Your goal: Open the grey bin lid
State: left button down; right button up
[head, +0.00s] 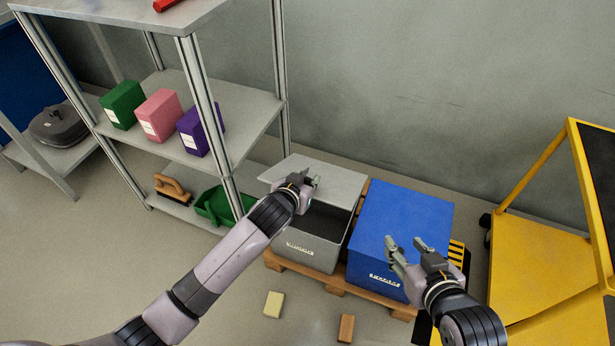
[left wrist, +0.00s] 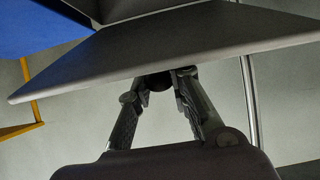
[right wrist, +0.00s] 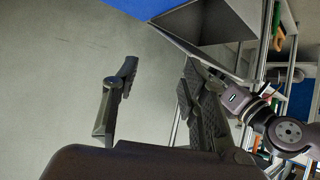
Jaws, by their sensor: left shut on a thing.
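The grey bin (head: 312,240) stands on a wooden pallet, left of the blue bin. Its grey lid (head: 330,181) is raised and tilted, and the dark inside of the bin shows below it. In the left wrist view the lid (left wrist: 180,42) spans the picture above the fingers. My left gripper (head: 312,184) is at the lid, with its fingertips (left wrist: 165,82) closed together at a dark part under the lid's edge; the held part is mostly hidden. My right gripper (head: 408,246) is open and empty, above the front of the blue bin. Its spread fingers show in the right wrist view (right wrist: 155,82).
The blue bin (head: 403,225) is shut beside the grey one. A yellow cart (head: 530,265) stands at the right. A metal shelf (head: 255,110) with coloured boxes stands at the left. Two small blocks (head: 274,304) (head: 346,328) lie on the floor before the pallet (head: 290,268).

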pick_arm(q)
jog(key=shift+w+r+p, duration=0.3)
jog(key=shift+r+p, duration=0.25)
jog(key=shift+p, duration=0.25)
jog(key=shift+w+d+r+g+p, duration=0.1)
jog(key=shift+w+r+g+p, duration=0.25)
jog(key=shift+p, duration=0.35)
jog(key=shift+w+g+p, duration=0.1)
jog(key=shift+g+p, duration=0.15)
jog(key=shift+p, duration=0.35)
jog(key=shift+w+r, duration=0.1)
pick_arm(e)
jog(key=s+d+f+g+h, duration=0.1)
jog(key=s+d+f+g, duration=0.1)
jog(key=s, duration=0.4)
jog(key=s+d+f+g+h, duration=0.1)
jog(key=s+d+f+g, duration=0.1)
jog(key=s+g, duration=0.3)
jog(key=shift+s+f+g, duration=0.3)
jog(key=shift+s+f, duration=0.2)
jog(key=shift+f, duration=0.1)
jog(key=shift+f, duration=0.15)
pick_arm(q)
jog(key=c, duration=1.4)
grip_release()
jog(key=shift+d, duration=0.1)
jog(key=shift+c, duration=0.2)
pick_arm(e)
jog(key=shift+w, duration=0.2)
jog(key=shift+r, duration=0.2)
